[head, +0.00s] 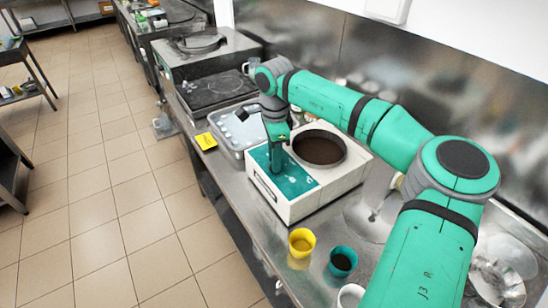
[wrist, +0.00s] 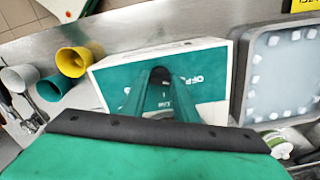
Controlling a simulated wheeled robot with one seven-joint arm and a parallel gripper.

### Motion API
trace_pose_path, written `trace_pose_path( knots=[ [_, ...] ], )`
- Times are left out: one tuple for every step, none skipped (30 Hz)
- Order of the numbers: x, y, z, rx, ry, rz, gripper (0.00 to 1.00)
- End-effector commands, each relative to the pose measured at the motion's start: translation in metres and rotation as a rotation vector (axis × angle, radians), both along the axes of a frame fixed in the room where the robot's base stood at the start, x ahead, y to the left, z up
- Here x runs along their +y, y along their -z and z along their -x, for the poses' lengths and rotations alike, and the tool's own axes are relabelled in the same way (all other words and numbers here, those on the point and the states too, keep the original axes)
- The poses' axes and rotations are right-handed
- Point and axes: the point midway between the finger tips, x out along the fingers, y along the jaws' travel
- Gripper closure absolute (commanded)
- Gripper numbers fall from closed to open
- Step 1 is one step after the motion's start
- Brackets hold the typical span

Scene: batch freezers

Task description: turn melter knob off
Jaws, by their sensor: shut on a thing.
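The melter (head: 315,199) is a white box with a green control panel and a round well of dark brown contents, standing on the steel counter. My gripper (head: 276,162) reaches down to the green panel from above. In the wrist view, my gripper's two green fingers (wrist: 160,88) close around the dark knob (wrist: 161,75) on the panel. The gripper is shut on this knob. In the head view the knob is hidden behind the gripper. I cannot read the knob's setting. The lettering on the panel, "OFF" in part, shows beside the right finger.
A yellow cup (head: 301,242), a teal cup (head: 343,261) and a white cup (head: 350,296) stand in front of the melter. A metal tray (head: 228,150) lies behind it, with a yellow card (head: 206,141) beside it.

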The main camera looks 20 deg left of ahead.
Motion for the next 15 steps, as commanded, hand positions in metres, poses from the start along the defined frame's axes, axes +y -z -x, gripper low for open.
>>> trace_pose_path(
  knots=[
    [-0.0015,-0.0012,-0.0019,-0.005,0.001,0.002,0.96],
    [-0.0015,-0.0012,-0.0019,-0.005,0.001,0.002,0.96],
    [-0.0014,-0.0013,-0.002,-0.006,0.001,0.001,0.96],
    [-0.0014,-0.0013,-0.002,-0.006,0.001,0.001,0.96],
    [-0.0014,-0.0013,-0.002,-0.006,0.001,0.001,0.96],
    [-0.0015,-0.0013,-0.0021,-0.006,0.001,0.001,0.96],
    [-0.0015,-0.0013,-0.0021,-0.006,0.001,0.001,0.96],
    [-0.0015,-0.0013,-0.0021,-0.006,0.001,0.001,0.96],
    [-0.0015,-0.0013,-0.0021,-0.006,0.001,0.001,0.69],
    [-0.0015,-0.0014,-0.0021,-0.006,0.002,0.001,0.62],
    [-0.0014,-0.0013,-0.002,-0.006,0.002,0.001,0.55],
    [-0.0013,-0.0012,-0.0018,-0.005,0.001,0.002,0.55],
    [-0.0012,-0.0011,-0.0016,-0.004,0.001,0.001,0.55],
    [-0.001,-0.001,-0.0015,-0.004,0.001,0.001,0.55],
    [-0.0009,-0.0008,-0.0013,-0.004,0.001,0.001,0.55]
  ],
)
